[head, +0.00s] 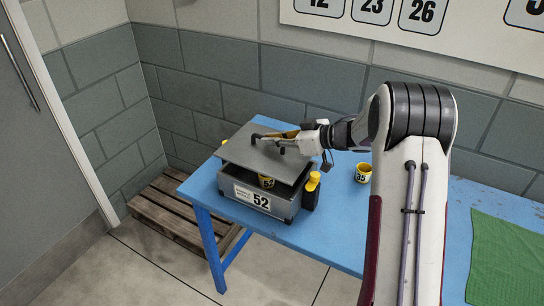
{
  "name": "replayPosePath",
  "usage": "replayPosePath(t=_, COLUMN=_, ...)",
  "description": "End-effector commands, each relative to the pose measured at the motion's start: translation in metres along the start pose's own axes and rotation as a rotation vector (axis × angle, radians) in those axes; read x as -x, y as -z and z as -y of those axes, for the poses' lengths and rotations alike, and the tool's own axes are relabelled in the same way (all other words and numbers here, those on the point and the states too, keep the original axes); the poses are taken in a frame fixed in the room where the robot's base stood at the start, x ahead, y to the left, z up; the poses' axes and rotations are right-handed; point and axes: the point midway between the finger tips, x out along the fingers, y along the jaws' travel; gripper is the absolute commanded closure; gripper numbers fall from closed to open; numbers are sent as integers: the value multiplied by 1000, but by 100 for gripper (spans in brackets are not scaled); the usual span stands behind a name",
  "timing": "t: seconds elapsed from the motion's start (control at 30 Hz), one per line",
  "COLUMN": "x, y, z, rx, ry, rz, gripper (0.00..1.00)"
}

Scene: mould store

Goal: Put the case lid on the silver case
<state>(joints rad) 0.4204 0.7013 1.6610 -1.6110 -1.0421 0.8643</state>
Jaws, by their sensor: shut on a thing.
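The case lid (243,153) is a flat grey plate in the head view. It is held over the silver case (284,206) and looks tilted, with a gap between the two at the front. The case stands near the left end of the blue table and carries a white label with 52. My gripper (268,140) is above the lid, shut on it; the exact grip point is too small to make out. The rest of the case's inside is hidden by the lid.
A black bottle with a yellow top (312,190) stands close to the case's right side. Another yellow item (224,142) peeks out behind the lid. A yellow cup marked 35 (362,173) stands further right. A green cloth (510,262) lies at the right. The blue table (310,237) is clear in front.

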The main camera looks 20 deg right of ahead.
Motion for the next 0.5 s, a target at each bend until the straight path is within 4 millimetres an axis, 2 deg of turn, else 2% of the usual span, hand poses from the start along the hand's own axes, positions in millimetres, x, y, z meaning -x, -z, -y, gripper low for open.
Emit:
replayPosePath(t=0.2, x=-7, y=-17, z=0, rx=0, ry=-1, rz=-2, gripper=100)
replayPosePath(t=0.5, x=-8, y=-18, z=0, rx=2, ry=-1, rz=-2, gripper=100)
